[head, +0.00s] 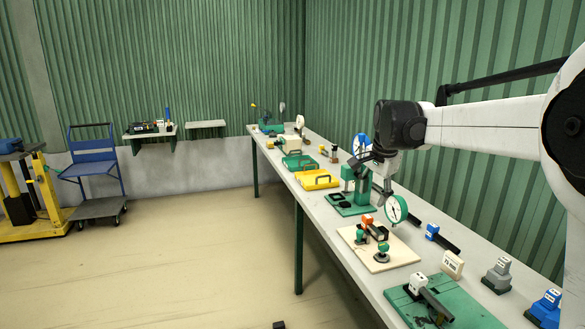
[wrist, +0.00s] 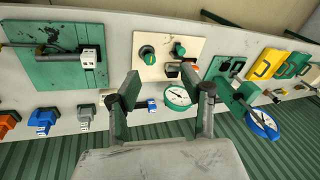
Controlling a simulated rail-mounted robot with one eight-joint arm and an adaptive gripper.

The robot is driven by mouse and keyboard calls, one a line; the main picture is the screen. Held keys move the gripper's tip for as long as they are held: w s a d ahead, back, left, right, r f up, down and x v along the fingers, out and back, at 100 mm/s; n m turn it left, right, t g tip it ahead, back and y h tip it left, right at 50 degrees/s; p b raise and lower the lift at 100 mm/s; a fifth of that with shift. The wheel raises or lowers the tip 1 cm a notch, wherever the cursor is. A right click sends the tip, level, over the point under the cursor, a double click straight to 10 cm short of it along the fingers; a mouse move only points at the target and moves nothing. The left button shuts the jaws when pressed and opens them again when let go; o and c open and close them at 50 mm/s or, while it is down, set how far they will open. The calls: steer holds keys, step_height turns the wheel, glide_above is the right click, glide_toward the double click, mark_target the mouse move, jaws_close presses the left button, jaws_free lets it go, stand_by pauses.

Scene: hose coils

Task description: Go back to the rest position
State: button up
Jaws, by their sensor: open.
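My gripper (wrist: 163,95) is in the wrist view with its two dark fingers spread apart and nothing between them. In the head view my gripper (head: 370,178) hangs from the white arm over the bench, close to a green stand (head: 363,190) with a dial gauge. The round white dial with a green rim (head: 397,209) stands just in front of it. In the wrist view that dial (wrist: 178,96) shows between and beyond the fingers. I cannot tell whether a finger touches the stand or the dial.
The long grey bench (head: 310,195) runs along the corrugated wall. It carries a cream board (head: 385,260) with fittings, a green board (head: 455,302), blue and grey blocks (head: 498,275), and yellow (head: 319,180) and green cases (head: 298,160). A blue trolley (head: 92,165) stands left.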

steer(key=s+a+r+n+t, duration=0.1)
steer(key=s+r+n, duration=0.15)
steer(key=s, duration=0.85)
steer(key=s+f+n+t, duration=0.1)
steer(key=s+f+n, duration=0.3)
steer(key=s, duration=1)
steer(key=s+a+f+n+t, duration=0.1)
steer(key=s+f+n, duration=0.3)
steer(key=s, duration=1)
step_height(320, 180, down, 3)
steer(key=shift+s+a+f+t+b, duration=0.1)
steer(key=shift+s+a+t+b, duration=0.05)
steer(key=shift+a+t+b, duration=0.15)
